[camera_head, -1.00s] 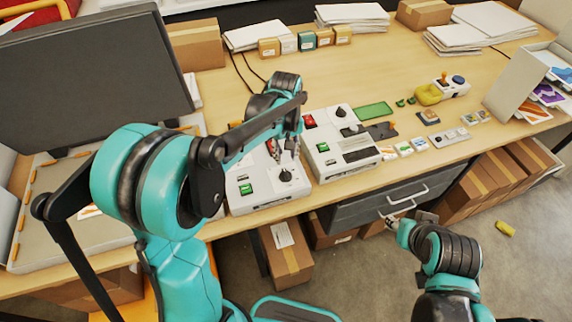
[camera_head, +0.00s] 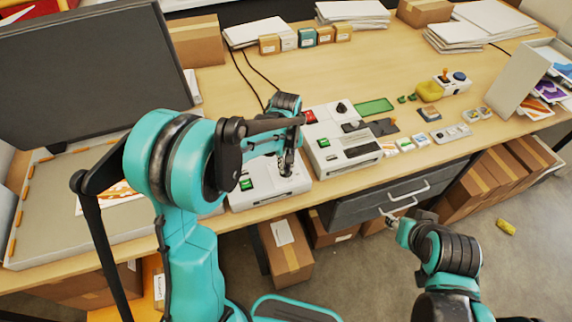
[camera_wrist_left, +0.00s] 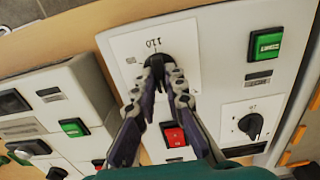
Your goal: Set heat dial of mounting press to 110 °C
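The mounting press is probably the white box (camera_head: 262,192) at the table's front edge, with a green switch (camera_head: 246,184) beside my left gripper. In the left wrist view, the black heat dial (camera_wrist_left: 158,62) sits on a white plate, with a mark that looks like 110 beside it. My left gripper (camera_head: 286,165) is down at this dial. Its fingers (camera_wrist_left: 163,78) lie close on both sides of the knob and look shut on it. The fingers hide part of the dial and its scale. My right gripper (camera_head: 388,216) hangs in front of the drawers; its fingers are too small to read.
A second white unit (camera_head: 340,150) with its own black knob (camera_head: 342,107) stands just to the right. In the left wrist view, a red switch (camera_wrist_left: 175,136) and another dial (camera_wrist_left: 249,124) lie near the fingers. A monitor (camera_head: 80,75) stands at the left.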

